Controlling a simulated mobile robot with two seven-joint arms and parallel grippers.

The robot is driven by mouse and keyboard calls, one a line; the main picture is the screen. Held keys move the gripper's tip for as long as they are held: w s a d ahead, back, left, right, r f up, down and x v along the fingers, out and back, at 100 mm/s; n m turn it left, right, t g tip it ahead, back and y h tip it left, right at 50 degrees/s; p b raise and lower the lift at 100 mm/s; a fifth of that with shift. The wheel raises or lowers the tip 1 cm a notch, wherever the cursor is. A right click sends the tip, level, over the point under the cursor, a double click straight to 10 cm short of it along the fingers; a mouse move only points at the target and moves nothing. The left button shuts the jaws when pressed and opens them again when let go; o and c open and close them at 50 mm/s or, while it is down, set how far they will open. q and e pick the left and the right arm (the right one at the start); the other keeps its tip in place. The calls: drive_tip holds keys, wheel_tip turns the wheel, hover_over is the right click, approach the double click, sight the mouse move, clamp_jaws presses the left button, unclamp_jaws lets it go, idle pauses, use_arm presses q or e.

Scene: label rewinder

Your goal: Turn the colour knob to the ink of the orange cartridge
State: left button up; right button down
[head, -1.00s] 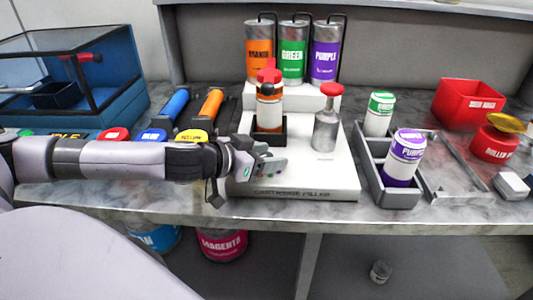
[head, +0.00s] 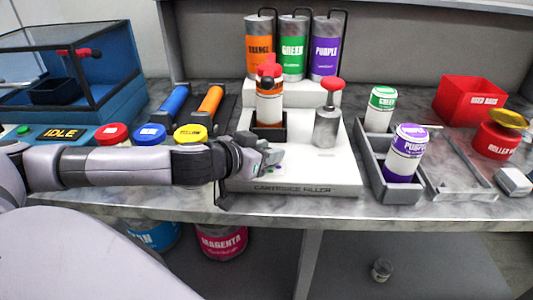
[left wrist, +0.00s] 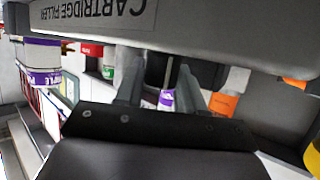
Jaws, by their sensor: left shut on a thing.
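The white cartridge filler (head: 310,181) stands mid-bench. The orange-banded cartridge (head: 269,108) stands upright in its black holder, under a red-topped part. My left gripper (head: 268,159) is low over the filler's front left, shut on a small part that I take for the colour knob; the fingers hide it, and its setting cannot be read. In the left wrist view my left gripper (left wrist: 160,85) has its fingers up against the filler (left wrist: 195,30). Behind stand the orange (head: 259,47), green (head: 293,48) and purple (head: 325,48) ink tanks. My right gripper is not in view.
A red-topped metal plunger (head: 327,122) stands on the filler's right. Right of it are a green-capped cartridge (head: 380,108) and a purple cartridge (head: 406,155) in a grey tray (head: 393,193). Red, blue and yellow buttons (head: 190,134) lie behind my left arm.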

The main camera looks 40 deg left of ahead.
use_arm(q)
drive_tip(key=n+y, duration=0.2)
drive_tip(key=shift+d+y, duration=0.1)
drive_tip(key=shift+y, duration=0.3)
drive_tip(key=shift+n+g+y+p, duration=0.4)
drive_tip(key=shift+n+g+y, duration=0.1)
drive_tip(key=shift+n+y, duration=1.4)
drive_tip(key=o, duration=0.9)
drive_tip(key=shift+a, duration=0.2)
drive_tip(key=shift+o, duration=0.2)
drive_tip(key=shift+v, duration=3.6)
drive_tip(key=shift+d, duration=0.1)
